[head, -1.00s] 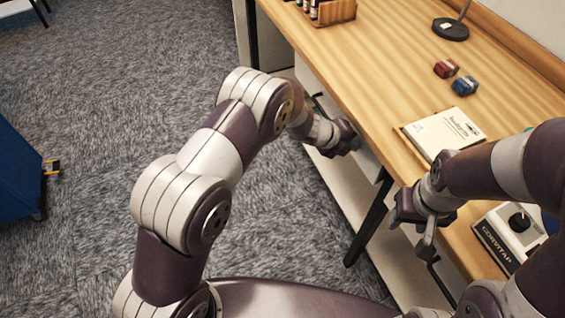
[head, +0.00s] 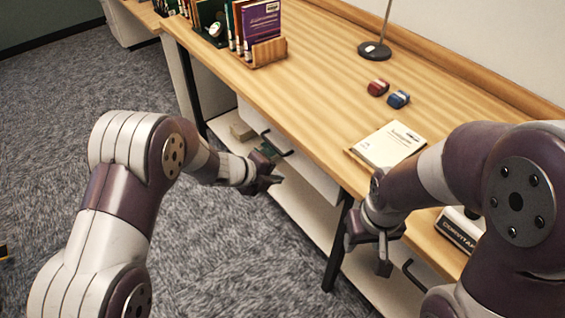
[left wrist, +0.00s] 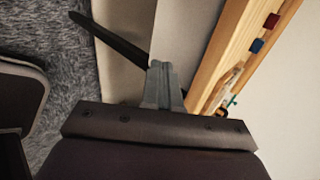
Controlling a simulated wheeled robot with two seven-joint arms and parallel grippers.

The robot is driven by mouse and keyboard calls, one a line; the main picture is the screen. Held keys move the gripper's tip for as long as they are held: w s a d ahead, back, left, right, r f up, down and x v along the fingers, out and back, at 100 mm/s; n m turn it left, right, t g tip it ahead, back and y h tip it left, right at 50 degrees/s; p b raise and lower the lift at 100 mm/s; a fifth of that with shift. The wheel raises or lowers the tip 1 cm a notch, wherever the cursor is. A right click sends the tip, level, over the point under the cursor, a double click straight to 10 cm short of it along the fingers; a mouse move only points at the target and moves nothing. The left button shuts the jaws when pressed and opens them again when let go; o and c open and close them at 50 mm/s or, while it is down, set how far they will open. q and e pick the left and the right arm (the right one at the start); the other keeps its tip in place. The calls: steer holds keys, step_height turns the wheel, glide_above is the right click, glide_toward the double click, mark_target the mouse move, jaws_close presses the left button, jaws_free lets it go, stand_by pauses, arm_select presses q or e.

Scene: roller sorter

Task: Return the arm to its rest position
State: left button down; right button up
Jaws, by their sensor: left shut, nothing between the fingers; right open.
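My left gripper (head: 273,181) is in front of the desk's drawer side, below the level of the desktop, in the head view. Its fingers (left wrist: 163,84) are together and empty in the left wrist view. My right gripper (head: 384,256) points downward beside the desk's front edge in the head view, apart from any object. Its fingers hold nothing that I can see.
The wooden desk (head: 318,100) carries a book rack (head: 268,53), a red block (head: 378,87), a blue block (head: 398,99), a white book (head: 389,145), a lamp base (head: 374,51) and a labelled device (head: 459,229). Drawer handles (head: 277,145) stick out below.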

arm_select(q)
steer(key=s+a+r+n+y+p, duration=0.1)
steer(key=s+a+n+y+p, duration=0.2)
steer(key=a+n, duration=0.5)
steer(key=s+a+r+n+y, duration=0.1)
steer(key=s+a+n+y, duration=0.4)
steer(key=n, duration=0.4)
steer(key=s+a+r+n+g+p, duration=0.2)
steer(key=s+a+r+n+p, duration=0.1)
steer(key=s+r+n, duration=0.3)
steer(key=s+a+r+n+g+p, duration=0.1)
steer(key=s+a+r+n+p, duration=0.2)
steer(key=s+r+n, duration=0.3)
steer(key=shift+s+a+r+g+p, duration=0.35)
steer(key=shift+s+r+p, duration=0.2)
steer(key=shift+s, duration=0.3)
